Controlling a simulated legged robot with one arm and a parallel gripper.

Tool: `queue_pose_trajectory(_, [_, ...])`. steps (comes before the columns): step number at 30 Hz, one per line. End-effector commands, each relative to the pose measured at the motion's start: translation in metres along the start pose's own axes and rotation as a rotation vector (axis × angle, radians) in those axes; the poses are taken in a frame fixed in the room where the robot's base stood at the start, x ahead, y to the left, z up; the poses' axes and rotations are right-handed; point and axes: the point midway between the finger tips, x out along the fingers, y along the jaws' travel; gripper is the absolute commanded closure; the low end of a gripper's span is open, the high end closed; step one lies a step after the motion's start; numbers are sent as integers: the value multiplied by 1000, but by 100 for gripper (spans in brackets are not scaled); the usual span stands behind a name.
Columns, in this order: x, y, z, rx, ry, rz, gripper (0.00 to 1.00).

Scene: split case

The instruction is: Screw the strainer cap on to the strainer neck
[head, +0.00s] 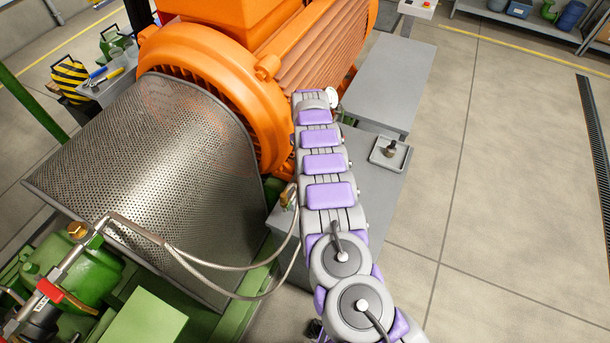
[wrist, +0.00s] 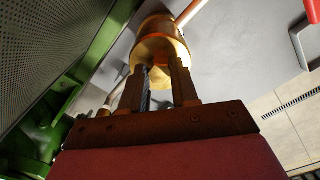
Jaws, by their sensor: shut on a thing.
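In the wrist view my gripper (wrist: 164,72) has both fingers closed against a brass-coloured round piece, which looks like the strainer cap (wrist: 160,48). In the head view my arm covers the gripper and the held piece. A small brass fitting (head: 288,197) with a hose shows just left of my arm, beside the grey bench; it may belong to the strainer.
A grey bench (head: 372,187) carries a shallow tray (head: 376,162) with a small dark and brass-coloured part (head: 389,149). The orange motor (head: 222,75) and perforated guard (head: 150,165) stand left of my arm. A looping hose (head: 230,266) hangs nearby. Open floor lies right.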

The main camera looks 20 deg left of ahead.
Motion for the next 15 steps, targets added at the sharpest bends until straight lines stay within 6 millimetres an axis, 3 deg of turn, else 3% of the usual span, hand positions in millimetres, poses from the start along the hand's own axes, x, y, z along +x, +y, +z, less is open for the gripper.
queue_pose_trajectory(9, [2,-1,-1,-242,3,1,100])
queue_pose_trajectory(14, [2,-1,-1,-252,3,0,100])
queue_pose_trajectory(15, [2,0,-1,-252,3,0,70])
